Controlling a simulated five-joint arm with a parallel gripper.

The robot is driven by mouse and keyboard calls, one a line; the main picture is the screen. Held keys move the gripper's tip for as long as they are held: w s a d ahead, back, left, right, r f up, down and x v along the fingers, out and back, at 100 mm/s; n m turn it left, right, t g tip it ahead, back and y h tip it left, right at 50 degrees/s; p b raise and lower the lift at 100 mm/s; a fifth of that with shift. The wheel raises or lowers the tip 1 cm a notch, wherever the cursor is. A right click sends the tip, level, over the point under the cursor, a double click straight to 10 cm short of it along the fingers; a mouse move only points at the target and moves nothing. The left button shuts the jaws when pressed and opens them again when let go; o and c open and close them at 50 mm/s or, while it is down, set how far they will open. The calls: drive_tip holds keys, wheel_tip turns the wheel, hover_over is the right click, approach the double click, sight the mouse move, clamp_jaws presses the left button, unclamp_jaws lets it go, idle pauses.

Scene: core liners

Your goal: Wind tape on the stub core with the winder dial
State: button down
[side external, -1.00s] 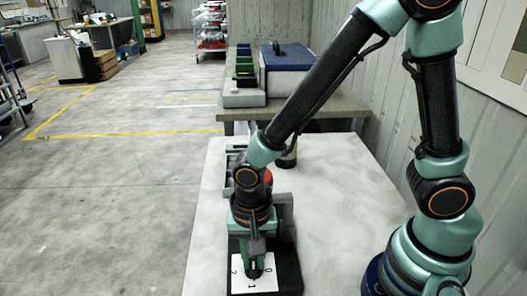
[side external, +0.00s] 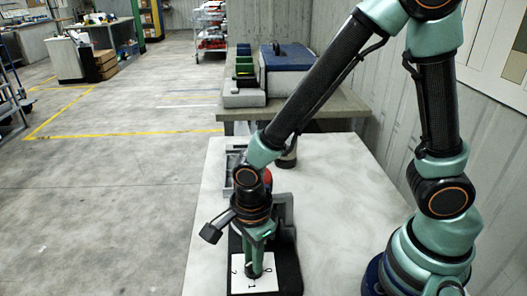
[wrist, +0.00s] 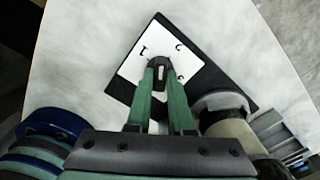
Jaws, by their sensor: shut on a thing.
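The winder dial has a white numbered face (side external: 252,284) on a black base (side external: 289,262) near the table's front. Its face also shows in the wrist view (wrist: 133,70), with a small dark knob (wrist: 158,72) bearing a white mark. My gripper (side external: 253,272) points down at the middle of the face. In the wrist view my gripper (wrist: 158,68) is shut on the knob. Beside the dial, a cream cylinder with a grey flange (wrist: 222,102) is partly hidden by my gripper body. I cannot tell if it is the stub core or how much tape it carries.
A grey compartment tray (side external: 230,168) lies behind my wrist at the table's left edge. A dark cylinder (side external: 287,160) stands at the table's back. The table's right middle is clear.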

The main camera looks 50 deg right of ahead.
drive_tip(key=m, duration=0.6)
drive_tip(key=shift+m, duration=0.4)
idle(0.4)
drive_tip(key=c, duration=0.8)
unclamp_jaws()
wheel_tip(320, 180, up, 12)
drive_tip(key=shift+r, duration=0.1)
